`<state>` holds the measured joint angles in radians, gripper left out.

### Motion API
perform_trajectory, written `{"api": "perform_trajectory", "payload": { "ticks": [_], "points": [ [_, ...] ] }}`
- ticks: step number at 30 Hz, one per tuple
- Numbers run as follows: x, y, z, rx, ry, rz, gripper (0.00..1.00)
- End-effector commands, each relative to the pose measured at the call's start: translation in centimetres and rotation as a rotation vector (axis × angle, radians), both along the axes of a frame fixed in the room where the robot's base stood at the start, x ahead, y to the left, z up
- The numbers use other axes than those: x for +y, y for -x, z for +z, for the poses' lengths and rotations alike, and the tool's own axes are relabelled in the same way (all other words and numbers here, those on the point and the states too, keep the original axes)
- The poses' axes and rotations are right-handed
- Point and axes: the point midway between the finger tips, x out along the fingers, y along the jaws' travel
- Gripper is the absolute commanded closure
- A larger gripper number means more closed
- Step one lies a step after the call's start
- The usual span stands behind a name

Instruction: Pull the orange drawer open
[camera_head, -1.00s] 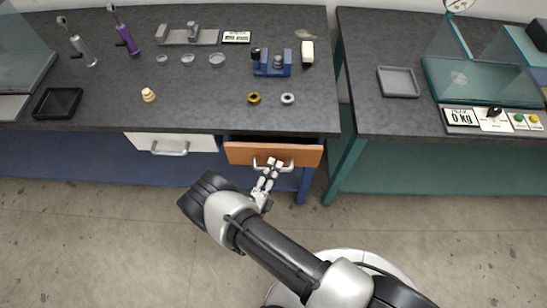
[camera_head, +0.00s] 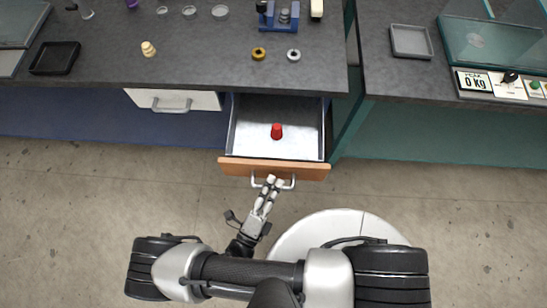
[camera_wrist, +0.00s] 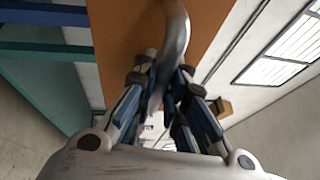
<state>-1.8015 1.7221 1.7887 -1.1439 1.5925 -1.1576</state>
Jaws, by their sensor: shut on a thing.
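The orange drawer (camera_head: 235,168) stands pulled well out from under the left workbench in the head view, and its light interior shows. A red object (camera_head: 277,131) stands inside it, near the middle. My gripper (camera_head: 269,184) is at the drawer's metal handle (camera_head: 288,186), with its fingers closed around the bar. In the wrist view the curved handle (camera_wrist: 174,40) runs between the fingers of my gripper (camera_wrist: 160,82), against the orange front (camera_wrist: 120,40). The exact finger contact is partly hidden by the fingers.
A white drawer (camera_head: 208,100) beside it is shut. The dark workbench top (camera_head: 190,65) above holds a blue device (camera_head: 278,16), small rings and a black tray (camera_head: 55,58). A second bench (camera_head: 385,75) stands at the right. The floor at the left is clear.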

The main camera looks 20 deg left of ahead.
Motion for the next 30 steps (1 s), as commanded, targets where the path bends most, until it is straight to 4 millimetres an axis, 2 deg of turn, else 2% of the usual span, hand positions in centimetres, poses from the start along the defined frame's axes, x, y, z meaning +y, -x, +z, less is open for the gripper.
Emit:
{"api": "perform_trajectory", "payload": {
  "ticks": [12, 13, 21, 30],
  "points": [
    [0.07, 0.26, 0.06, 0.000, -0.001, 0.001, 1.00],
    [0.07, 0.26, 0.06, 0.000, -0.001, 0.001, 0.86],
    [0.01, 0.23, 0.03, 0.000, -0.001, 0.000, 0.68],
    [0.00, 0.24, 0.01, 0.000, 0.000, 0.000, 0.67]
  ]
}}
